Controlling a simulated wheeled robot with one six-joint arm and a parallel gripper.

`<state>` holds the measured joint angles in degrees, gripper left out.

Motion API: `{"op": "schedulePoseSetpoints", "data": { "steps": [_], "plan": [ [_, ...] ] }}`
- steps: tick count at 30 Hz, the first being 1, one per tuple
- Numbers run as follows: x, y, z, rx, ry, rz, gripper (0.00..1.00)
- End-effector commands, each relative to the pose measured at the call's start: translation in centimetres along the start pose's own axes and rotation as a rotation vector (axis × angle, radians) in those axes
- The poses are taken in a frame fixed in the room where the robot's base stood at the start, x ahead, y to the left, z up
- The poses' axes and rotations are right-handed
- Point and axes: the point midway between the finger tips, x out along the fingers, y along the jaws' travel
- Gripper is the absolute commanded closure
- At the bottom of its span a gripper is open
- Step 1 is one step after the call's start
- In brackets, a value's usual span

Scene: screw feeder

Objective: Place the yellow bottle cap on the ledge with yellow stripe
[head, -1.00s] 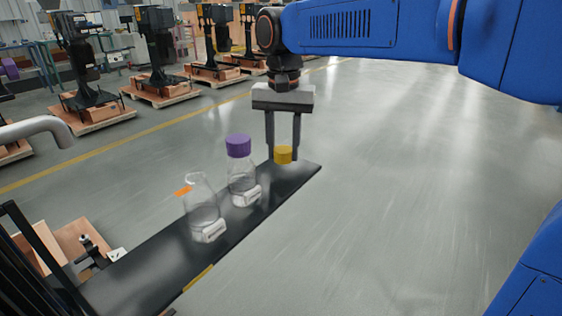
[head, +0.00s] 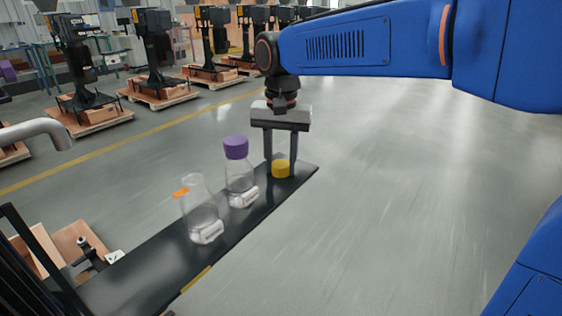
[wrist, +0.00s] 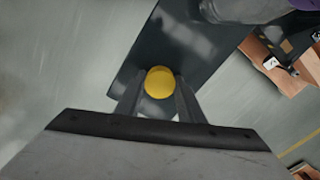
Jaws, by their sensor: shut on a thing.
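The yellow bottle cap (head: 281,169) is between the fingers of my gripper (head: 281,172), which is shut on it. The cap is at the far end of the black ledge (head: 150,271), at or just above its surface; I cannot tell whether it touches. The ledge has a yellow stripe (head: 196,279) on its near front edge. In the wrist view the yellow cap (wrist: 159,82) sits between the two fingertips, over the dark ledge (wrist: 185,45).
A clear bottle with a purple cap (head: 236,148) stands on the ledge just left of my gripper. An open clear flask with an orange mark (head: 200,212) stands further left. Machines on pallets (head: 95,115) line the back. The floor right of the ledge is clear.

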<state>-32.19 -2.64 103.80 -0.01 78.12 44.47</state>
Motion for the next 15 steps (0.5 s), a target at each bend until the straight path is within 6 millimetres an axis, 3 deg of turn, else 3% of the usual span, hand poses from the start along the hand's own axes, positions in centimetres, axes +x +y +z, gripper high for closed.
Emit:
{"op": "schedulePoseSetpoints", "data": {
  "steps": [1, 4, 5, 6, 15],
  "plan": [
    [1.27, 0.14, 0.22, 0.0, -0.018, 0.015, 0.9],
    [1.37, 0.1, 0.2, 0.0, -0.019, 0.016, 0.9],
    [1.4, 0.09, 0.19, 0.0, -0.02, 0.017, 0.58],
    [1.42, 0.08, 0.19, 0.0, -0.02, 0.017, 0.48],
    [1.29, 0.15, 0.16, 0.0, -0.02, 0.019, 0.46]
  ]
}}
